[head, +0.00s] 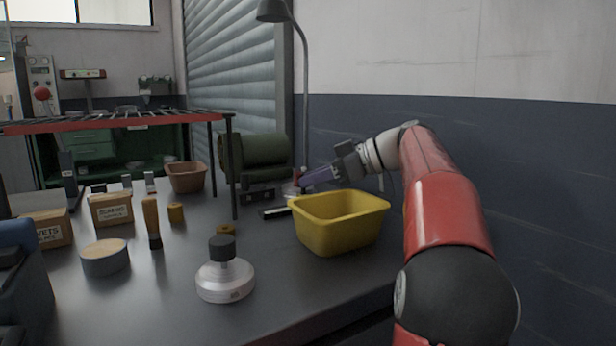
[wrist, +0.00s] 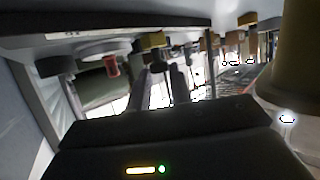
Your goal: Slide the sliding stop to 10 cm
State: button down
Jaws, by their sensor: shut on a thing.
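My gripper (head: 304,184) is at the far side of the table, behind the yellow bin. Its purple-grey fingers point down to the left in the head view and show in the middle of the wrist view (wrist: 160,92). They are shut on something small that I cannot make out. A red knob (head: 297,174) stands by the fingertips, and a red knob also shows left of the fingers in the wrist view (wrist: 110,66). A flat black strip with a pale end (head: 275,212) lies just left of the bin. I cannot clearly identify the sliding stop or read a scale.
The yellow bin (head: 341,235) stands close below my arm. A silver weight-like piece with a black knob (head: 225,279), a round tin (head: 106,263) and cardboard boxes (head: 112,210) are further left. A rack post (head: 232,170) stands left of my gripper.

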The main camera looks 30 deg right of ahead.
jog(key=shift+d, duration=1.15)
jog(key=c, duration=1.3)
grip_release()
jog(key=shift+a, duration=0.1)
jog(key=shift+o, duration=0.2)
